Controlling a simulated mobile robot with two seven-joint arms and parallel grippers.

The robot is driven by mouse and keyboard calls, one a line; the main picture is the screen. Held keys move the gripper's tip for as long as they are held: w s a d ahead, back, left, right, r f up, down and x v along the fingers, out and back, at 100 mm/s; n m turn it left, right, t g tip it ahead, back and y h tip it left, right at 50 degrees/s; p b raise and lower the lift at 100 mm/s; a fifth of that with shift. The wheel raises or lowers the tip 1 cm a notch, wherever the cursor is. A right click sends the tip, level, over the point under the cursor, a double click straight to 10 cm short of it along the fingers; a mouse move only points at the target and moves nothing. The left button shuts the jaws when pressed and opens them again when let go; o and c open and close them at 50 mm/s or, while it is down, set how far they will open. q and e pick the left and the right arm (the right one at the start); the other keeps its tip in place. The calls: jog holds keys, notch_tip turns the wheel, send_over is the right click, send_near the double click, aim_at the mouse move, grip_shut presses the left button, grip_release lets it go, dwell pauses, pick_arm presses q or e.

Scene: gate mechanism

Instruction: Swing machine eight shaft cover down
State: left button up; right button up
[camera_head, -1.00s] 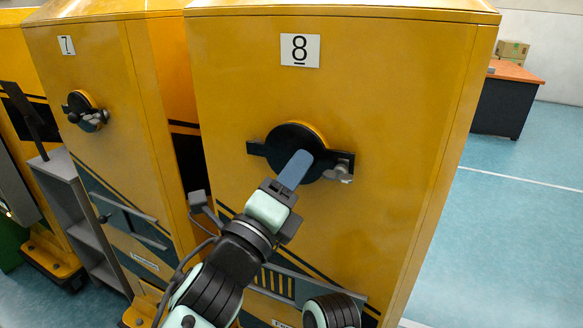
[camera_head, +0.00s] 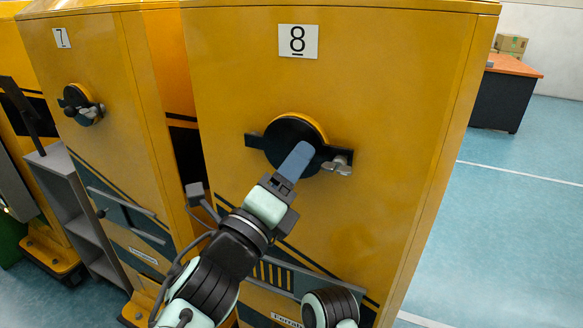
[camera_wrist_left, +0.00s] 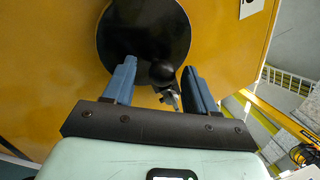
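Machine eight (camera_head: 400,90) is the large yellow cabinet with the "8" plate (camera_head: 298,41). Its black round shaft cover (camera_head: 284,135) sits upright against the front face, with a dark bar to each side and a grey metal piece (camera_head: 340,165) at its right. My left gripper (camera_head: 302,150) points up at the cover and hides its lower middle. In the left wrist view the black disc (camera_wrist_left: 140,30) is ahead, and the two blue fingers (camera_wrist_left: 159,68) stand apart. A dark round knob (camera_wrist_left: 155,73) shows between them; I cannot tell whether they touch it. My right gripper is out of view.
Machine seven (camera_head: 90,60), with a similar cover (camera_head: 78,105), stands to the left across a narrow gap. Open blue floor (camera_head: 520,230) lies to the right, with an orange-topped desk (camera_head: 512,66) behind.

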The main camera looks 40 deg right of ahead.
pick_arm(q)
jog(key=shift+a, duration=0.1)
jog(key=b+v, duration=0.2)
jog(key=v, duration=1.1)
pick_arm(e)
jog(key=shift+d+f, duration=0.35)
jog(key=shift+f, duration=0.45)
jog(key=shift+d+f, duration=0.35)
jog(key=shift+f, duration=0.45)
pick_arm(q)
jog(key=shift+a+f, duration=0.1)
jog(key=shift+a, duration=0.05)
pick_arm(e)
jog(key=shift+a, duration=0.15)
